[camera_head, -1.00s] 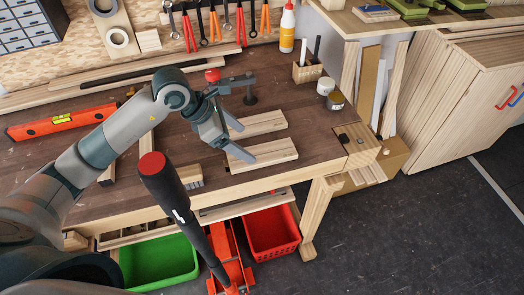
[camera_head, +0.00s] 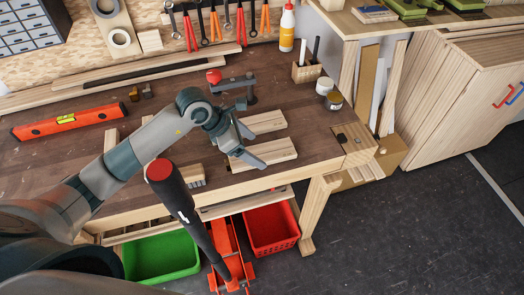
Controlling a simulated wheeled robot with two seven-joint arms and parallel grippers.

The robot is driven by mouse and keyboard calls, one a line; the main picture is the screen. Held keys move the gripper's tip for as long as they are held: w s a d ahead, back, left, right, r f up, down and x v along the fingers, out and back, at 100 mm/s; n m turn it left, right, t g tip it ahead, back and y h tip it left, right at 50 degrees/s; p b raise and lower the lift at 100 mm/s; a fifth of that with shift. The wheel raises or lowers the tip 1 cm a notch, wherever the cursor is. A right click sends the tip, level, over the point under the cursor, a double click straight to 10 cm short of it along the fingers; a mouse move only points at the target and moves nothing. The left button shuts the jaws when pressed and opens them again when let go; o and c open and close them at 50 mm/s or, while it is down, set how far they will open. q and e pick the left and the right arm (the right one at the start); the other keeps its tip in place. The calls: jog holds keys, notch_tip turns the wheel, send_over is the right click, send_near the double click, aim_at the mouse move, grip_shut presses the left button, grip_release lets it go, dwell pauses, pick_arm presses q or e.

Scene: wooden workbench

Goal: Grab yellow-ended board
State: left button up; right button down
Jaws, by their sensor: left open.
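Two pale wooden boards lie near the right part of the workbench: a far board (camera_head: 268,122) and a near board (camera_head: 272,152). I cannot make out a yellow end on either one; their left parts are partly hidden by my gripper. My left gripper (camera_head: 250,146) is open, with one finger by the far board and the other over the left part of the near board. It appears empty, and I cannot tell whether it touches either board. My right gripper is not in view.
A black clamp (camera_head: 246,88) stands behind the boards. Two small jars (camera_head: 329,92) and a wooden pen block (camera_head: 307,72) are to the right. A small wooden brush (camera_head: 192,176) lies left of the near board. A jack's black handle (camera_head: 178,195) rises in front of the bench.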

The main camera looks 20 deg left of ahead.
aim_at(262, 154)
pick_arm(q)
jog(key=shift+x, duration=1.25)
jog(key=c, duration=1.2)
jog(key=shift+w+r, duration=0.1)
